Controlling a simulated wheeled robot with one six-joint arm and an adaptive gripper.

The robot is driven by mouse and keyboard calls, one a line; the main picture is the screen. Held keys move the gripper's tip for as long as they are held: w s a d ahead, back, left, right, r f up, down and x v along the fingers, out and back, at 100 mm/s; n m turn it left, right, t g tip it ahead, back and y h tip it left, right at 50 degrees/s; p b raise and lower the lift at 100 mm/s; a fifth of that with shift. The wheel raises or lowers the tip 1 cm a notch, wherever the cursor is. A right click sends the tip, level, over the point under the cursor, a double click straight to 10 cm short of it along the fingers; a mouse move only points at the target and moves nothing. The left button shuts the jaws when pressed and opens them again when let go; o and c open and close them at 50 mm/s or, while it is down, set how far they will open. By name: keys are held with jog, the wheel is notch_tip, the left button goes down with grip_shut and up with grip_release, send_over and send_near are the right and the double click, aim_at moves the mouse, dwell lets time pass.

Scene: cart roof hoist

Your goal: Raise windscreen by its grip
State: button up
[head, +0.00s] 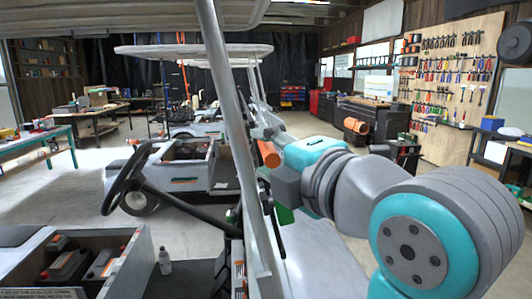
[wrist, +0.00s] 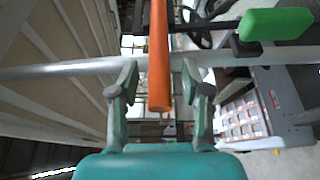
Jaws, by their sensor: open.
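In the wrist view my gripper (wrist: 158,72) is open, one finger on each side of an orange bar (wrist: 159,45). A green block-shaped handle (wrist: 278,24) on a dark rod lies to the right of the fingers. In the head view an orange cylinder (head: 268,153) shows beside the grey post (head: 232,110), near the end of my arm, and a green piece (head: 284,215) is lower, partly hidden by the arm. The windscreen pane itself cannot be made out clearly.
The cart's steering wheel (head: 127,180) and a bay with dark batteries (head: 88,268) are at the left. Another cart (head: 190,165) is behind. A tool board (head: 450,90) hangs on the far right wall.

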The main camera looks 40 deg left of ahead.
jog(key=v, duration=1.1)
